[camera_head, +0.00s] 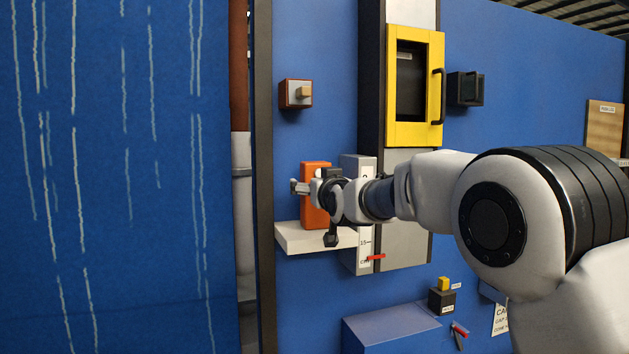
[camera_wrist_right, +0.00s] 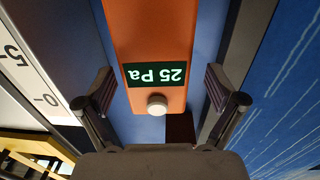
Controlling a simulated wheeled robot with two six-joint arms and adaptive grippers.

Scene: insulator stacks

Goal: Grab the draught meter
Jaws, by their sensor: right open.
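The draught meter is an orange upright box (camera_head: 314,215) on a small white shelf on the blue wall. In the right wrist view the orange meter (camera_wrist_right: 150,35) shows a dark display reading "25 Pa", upside down, and a round white knob. My right gripper (camera_head: 303,186) is at the meter, its arm coming in from the right and hiding part of it. In the wrist view the right gripper (camera_wrist_right: 159,90) is open, one finger on each side of the meter with visible gaps. My left gripper is not in view.
The white shelf (camera_head: 290,236) sticks out below the meter. A grey scale column (camera_head: 352,258) with a red pointer stands close to its right. A yellow-framed door (camera_head: 437,128) is above. A small box (camera_head: 297,93) with a knob sits above left.

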